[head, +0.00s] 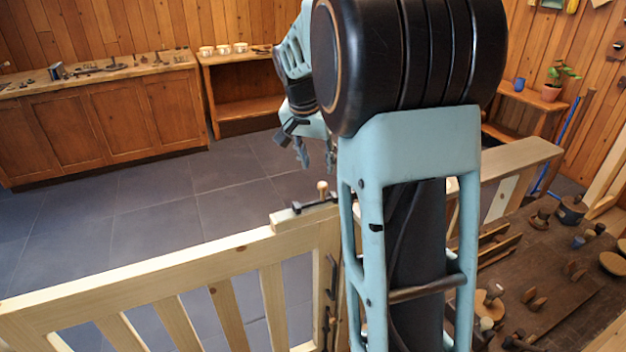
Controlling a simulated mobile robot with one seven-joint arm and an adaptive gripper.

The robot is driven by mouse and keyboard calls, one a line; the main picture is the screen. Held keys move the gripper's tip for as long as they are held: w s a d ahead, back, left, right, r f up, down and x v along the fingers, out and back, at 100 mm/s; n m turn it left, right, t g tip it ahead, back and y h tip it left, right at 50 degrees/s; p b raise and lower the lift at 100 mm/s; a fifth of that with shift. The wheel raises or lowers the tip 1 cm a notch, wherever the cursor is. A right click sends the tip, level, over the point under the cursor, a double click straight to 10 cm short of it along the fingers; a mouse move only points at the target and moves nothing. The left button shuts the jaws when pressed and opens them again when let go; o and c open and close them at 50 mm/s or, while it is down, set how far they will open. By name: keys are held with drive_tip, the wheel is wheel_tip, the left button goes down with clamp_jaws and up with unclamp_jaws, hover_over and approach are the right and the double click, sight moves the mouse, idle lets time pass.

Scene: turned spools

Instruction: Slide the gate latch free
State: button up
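A pale wooden gate (150,267) with slats crosses the lower left of the head view. On its top right corner sits the latch (318,204), a dark metal bolt with a small pale wooden knob (322,187) standing up from it. My arm hides what lies just right of the latch, so I cannot tell how far the bolt reaches. My gripper (317,160) points down, above the knob in the picture and apart from it. Its two fingers are spread with a gap between them, and nothing shows in it.
Dark hinge-like fittings (330,290) run down the gate's right end. A wooden cabinet (100,120) and a shelf with cups (222,50) stand at the back. The grey tiled floor (150,200) is clear.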

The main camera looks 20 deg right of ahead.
sight(322, 184)
drive_tip(key=x, duration=0.8)
drive_tip(key=shift+w+d+f, duration=0.15)
drive_tip(key=shift+d+f, duration=0.05)
drive_tip(key=shift+f, duration=0.15)
drive_tip(key=shift+c, duration=0.6)
clamp_jaws()
